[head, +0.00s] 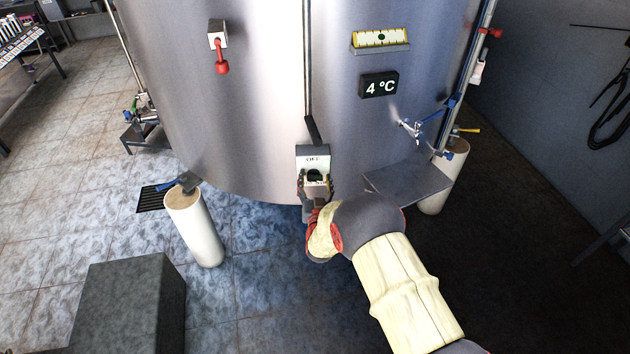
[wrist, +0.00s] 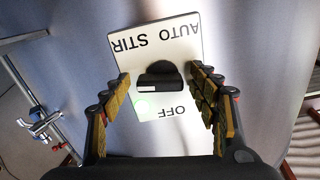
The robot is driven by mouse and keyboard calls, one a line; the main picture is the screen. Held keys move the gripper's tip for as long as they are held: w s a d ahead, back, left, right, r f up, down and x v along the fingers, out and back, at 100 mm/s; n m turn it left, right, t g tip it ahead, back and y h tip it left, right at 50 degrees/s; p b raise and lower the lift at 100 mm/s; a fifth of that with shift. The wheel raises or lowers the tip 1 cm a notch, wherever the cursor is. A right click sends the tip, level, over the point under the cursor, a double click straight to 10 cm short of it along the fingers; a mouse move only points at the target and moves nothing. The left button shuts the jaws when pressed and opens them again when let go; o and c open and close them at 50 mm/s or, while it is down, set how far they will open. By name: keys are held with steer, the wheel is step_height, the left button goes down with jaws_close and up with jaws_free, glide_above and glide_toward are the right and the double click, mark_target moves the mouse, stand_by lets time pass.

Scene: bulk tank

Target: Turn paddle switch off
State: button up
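The paddle switch is a black knob (wrist: 160,78) on a white plate (wrist: 188,32) on the tank front. In the wrist view the plate reads upside down, AUTO STIR at the top and OFF at the bottom. The black bar lies across the plate between the labels. In the head view the plate (head: 313,153) shows OFF at its top; its lower part is mostly hidden by my gripper. My gripper (wrist: 164,85) is open, its yellow-padded fingers on either side of the knob with gaps showing. It also shows in the head view (head: 316,187).
A grey shelf (head: 410,183) juts out right of the switch. A white post (head: 195,228) and grey block (head: 128,300) stand left.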

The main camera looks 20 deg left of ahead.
steer(key=shift+c, duration=1.2)
steer(key=c, duration=0.9)
